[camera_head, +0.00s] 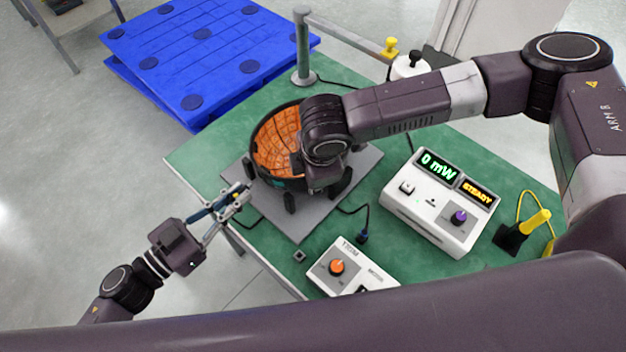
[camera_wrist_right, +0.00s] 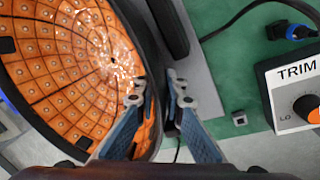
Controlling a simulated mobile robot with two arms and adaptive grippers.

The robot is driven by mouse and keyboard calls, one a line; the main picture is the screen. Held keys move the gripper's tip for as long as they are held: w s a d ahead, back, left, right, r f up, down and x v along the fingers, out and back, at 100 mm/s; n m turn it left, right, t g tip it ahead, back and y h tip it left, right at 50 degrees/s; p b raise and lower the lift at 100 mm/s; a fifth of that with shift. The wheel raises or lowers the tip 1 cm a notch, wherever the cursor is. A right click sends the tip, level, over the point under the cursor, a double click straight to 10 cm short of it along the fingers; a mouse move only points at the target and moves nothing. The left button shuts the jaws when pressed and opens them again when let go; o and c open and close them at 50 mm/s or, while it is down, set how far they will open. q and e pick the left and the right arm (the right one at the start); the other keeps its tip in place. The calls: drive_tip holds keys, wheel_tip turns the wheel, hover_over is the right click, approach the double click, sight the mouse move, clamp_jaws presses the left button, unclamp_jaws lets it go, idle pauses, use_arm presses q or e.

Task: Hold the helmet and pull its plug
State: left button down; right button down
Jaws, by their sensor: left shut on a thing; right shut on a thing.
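The helmet (camera_head: 276,143) is a dark bowl-like shell with an orange tiled inside, on a grey board (camera_head: 300,226). It fills the left of the right wrist view (camera_wrist_right: 62,62). My right gripper (camera_wrist_right: 156,92) is shut on the helmet's rim, one finger on each side; in the head view its own arm hides the fingers. My left gripper (camera_head: 238,194) is just left of the helmet, shut on a small dark and yellow piece that looks like the plug. A dark cable runs from near there towards the helmet's base.
A white box (camera_head: 441,203) reads 0 mW and STEADY. A TRIM box (camera_head: 345,268) with an orange knob stands in front. A dark blue connector (camera_head: 362,238) on a cable and a small square block (camera_head: 299,256) lie near it. A grey post (camera_head: 302,50) stands behind.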

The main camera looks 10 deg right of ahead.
use_arm(q)
drive_tip(key=shift+v, duration=1.2)
use_arm(e)
drive_tip(key=shift+s+d+f, duration=0.1)
drive_tip(key=c, duration=1.9)
unclamp_jaws()
drive_tip(key=shift+c, duration=0.2)
drive_tip(key=shift+r, duration=0.2)
drive_tip(key=v, duration=1.1)
drive_tip(key=shift+r, duration=0.35)
